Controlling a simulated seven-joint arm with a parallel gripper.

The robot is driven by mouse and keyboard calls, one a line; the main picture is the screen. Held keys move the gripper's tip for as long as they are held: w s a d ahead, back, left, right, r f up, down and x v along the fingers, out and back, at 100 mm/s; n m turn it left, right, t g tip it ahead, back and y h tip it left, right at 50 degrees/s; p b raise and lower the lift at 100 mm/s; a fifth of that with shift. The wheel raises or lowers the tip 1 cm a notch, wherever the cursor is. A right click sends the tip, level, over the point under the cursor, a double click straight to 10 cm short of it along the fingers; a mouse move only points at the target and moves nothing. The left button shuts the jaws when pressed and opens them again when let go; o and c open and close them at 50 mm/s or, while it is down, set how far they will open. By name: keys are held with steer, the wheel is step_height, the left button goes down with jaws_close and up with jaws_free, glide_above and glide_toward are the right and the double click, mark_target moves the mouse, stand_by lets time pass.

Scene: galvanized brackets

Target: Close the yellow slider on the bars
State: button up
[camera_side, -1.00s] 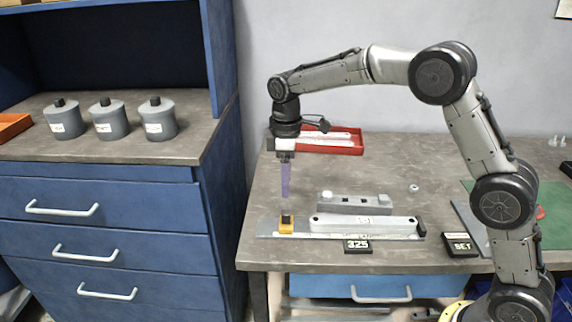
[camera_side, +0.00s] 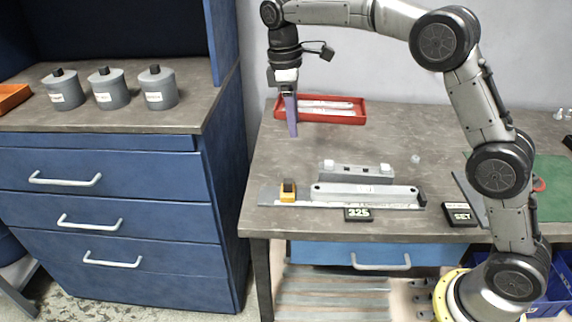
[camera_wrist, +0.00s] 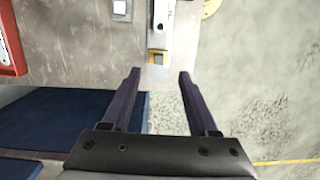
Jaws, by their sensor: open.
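The yellow slider (camera_side: 287,191), with a dark top, sits near the left end of a flat metal rule (camera_side: 268,196). A long grey bar (camera_side: 365,191) lies along the rule to its right, with a small gap between them in the side view. In the wrist view the slider (camera_wrist: 157,57) shows at the near end of the bar (camera_wrist: 160,28). My gripper (camera_side: 291,135) points down, open and empty, above the table and apart from the slider. In the wrist view its two dark fingers (camera_wrist: 159,73) are spread, with the slider just beyond the gap between their tips.
A grey block (camera_side: 356,170) with light knobs stands behind the bar. A black 325 display (camera_side: 358,214) and a SET plate (camera_side: 459,213) lie in front. A red tray (camera_side: 330,117) is at the back. The blue drawer cabinet (camera_side: 110,190) stands left of the table.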

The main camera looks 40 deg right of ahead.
steer(key=w+a+g+h, duration=0.1)
steer(key=w+a+h, duration=0.1)
steer(key=w, duration=0.1)
steer(key=g, duration=0.1)
glide_toward(287, 181)
steer(key=x, duration=0.8)
steer(key=shift+d+f, duration=0.15)
steer(key=shift+f, duration=0.25)
jaws_close()
stand_by(1.4)
